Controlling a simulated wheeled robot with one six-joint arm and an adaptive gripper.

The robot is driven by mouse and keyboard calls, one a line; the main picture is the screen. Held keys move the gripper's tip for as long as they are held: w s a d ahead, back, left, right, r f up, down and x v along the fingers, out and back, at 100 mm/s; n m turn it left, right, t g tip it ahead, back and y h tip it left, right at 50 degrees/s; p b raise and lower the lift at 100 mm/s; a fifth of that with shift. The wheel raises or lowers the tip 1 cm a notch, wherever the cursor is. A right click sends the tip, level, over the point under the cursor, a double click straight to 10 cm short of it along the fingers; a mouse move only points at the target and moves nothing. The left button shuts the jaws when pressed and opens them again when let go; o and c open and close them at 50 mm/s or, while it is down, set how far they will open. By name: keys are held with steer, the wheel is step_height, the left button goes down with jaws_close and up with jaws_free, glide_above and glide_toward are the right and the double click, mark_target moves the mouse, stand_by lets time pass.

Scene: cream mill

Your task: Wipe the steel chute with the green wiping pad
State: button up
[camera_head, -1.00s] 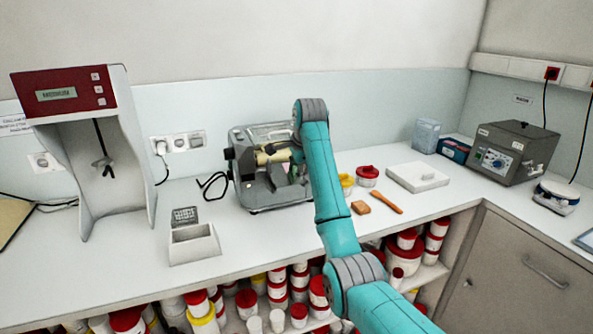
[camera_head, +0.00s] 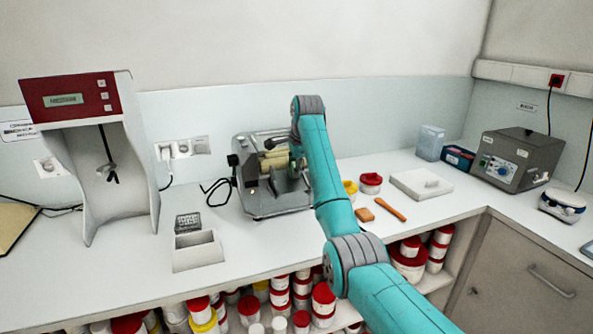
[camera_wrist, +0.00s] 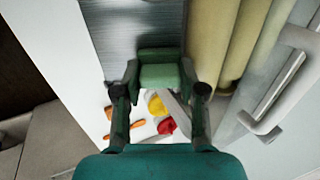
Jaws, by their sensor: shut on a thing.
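The green wiping pad (camera_wrist: 160,76) is between the fingers of my gripper (camera_wrist: 160,84) in the wrist view. My gripper is shut on it. The steel chute (camera_wrist: 128,28) is the grey brushed surface just beyond the pad. The pad appears over its near end; I cannot tell whether they touch. Cream rollers (camera_wrist: 218,35) lie right of the chute. In the head view, the mill (camera_head: 262,205) stands on the bench against the back wall, and my teal arm reaches to it. The arm hides the mill's right part, and the pad is not clear there.
A red-topped mixer (camera_head: 70,97) and a small open grey box (camera_head: 198,255) stand left. Right of the arm are a yellow tub (camera_head: 350,187), a red-lidded tub (camera_head: 371,184), an orange spatula (camera_head: 391,208) and a white slab (camera_head: 420,184). A pale handle (camera_wrist: 283,90) juts at right in the wrist view.

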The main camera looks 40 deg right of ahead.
steer(key=shift+f, duration=0.15)
steer(key=shift+s+a+f, duration=0.15)
steer(key=shift+s+f, duration=0.15)
steer(key=shift+s, duration=0.3)
steer(key=shift+s+a+f, duration=0.15)
steer(key=shift+s, duration=0.35)
steer(key=shift+s+a+f, duration=0.15)
steer(key=shift+s+f, duration=0.05)
steer(key=shift+s, duration=0.35)
steer(key=shift+s+a+f, duration=0.15)
steer(key=shift+s, duration=0.35)
steer(key=shift+r, duration=0.15)
step_height(320, 180, up, 8)
steer(key=s, duration=0.1)
steer(key=shift+a+f, duration=0.15)
steer(key=shift+f, duration=0.1)
